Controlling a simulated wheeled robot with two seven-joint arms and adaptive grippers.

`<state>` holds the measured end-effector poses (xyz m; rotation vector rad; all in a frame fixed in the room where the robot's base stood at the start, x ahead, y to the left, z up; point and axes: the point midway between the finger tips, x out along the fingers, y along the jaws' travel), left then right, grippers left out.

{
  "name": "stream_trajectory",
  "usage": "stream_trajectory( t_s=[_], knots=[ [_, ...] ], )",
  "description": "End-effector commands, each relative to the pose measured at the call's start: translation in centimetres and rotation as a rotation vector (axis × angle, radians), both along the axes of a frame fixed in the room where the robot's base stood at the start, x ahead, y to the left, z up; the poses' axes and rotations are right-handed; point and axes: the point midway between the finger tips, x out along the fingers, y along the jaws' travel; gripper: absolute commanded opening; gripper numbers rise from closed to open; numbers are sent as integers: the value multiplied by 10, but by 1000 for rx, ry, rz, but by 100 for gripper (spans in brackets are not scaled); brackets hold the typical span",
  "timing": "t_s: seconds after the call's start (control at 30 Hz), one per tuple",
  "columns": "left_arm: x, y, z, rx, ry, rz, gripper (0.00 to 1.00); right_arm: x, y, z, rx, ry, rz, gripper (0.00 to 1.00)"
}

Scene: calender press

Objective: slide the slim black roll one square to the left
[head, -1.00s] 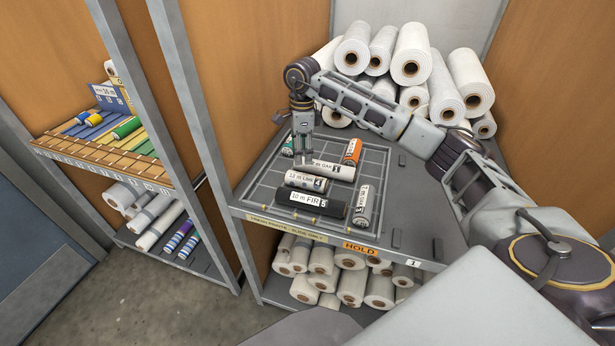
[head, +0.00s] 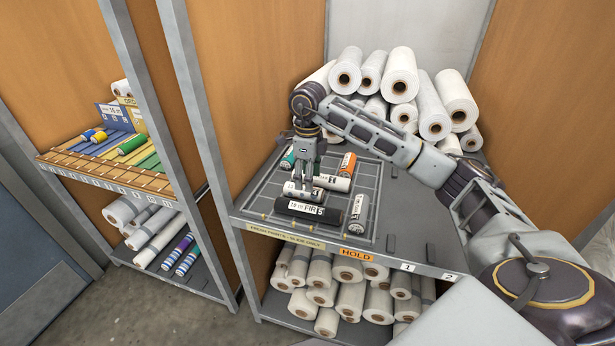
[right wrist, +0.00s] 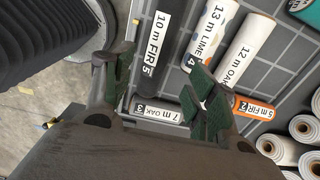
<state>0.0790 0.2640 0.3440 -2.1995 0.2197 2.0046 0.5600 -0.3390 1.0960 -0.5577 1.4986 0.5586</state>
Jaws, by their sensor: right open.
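The slim black roll (head: 318,213), labelled 10 m FIR 5, lies across the front of the grid board (head: 255,205). My right gripper (head: 303,186) is open and empty, pointing down over the white LIME roll (head: 318,194) just behind the black one. The right wrist view also shows this gripper (right wrist: 160,88) with its fingers apart. I cannot tell its exact height above the rolls. My left gripper is not in view.
A grey OAK roll (head: 359,212) lies near the black roll's right end. A white OAK roll (head: 335,183), an orange FIR roll (head: 347,163) and a teal roll (head: 288,159) lie further back. Large white rolls (head: 401,82) are stacked behind. Left of the black roll the board is bare.

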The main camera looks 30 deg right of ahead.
Motion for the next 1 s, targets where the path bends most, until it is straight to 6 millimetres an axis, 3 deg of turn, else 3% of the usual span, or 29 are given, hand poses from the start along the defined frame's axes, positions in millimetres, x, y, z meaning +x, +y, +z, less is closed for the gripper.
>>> stream_trajectory(
  t_s=[0.37,1.0],
  knots=[
    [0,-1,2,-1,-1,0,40,0,0,-17,1,2,2,57],
    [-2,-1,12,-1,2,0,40,-1,0,-92,0,3,2,57]
  ],
)
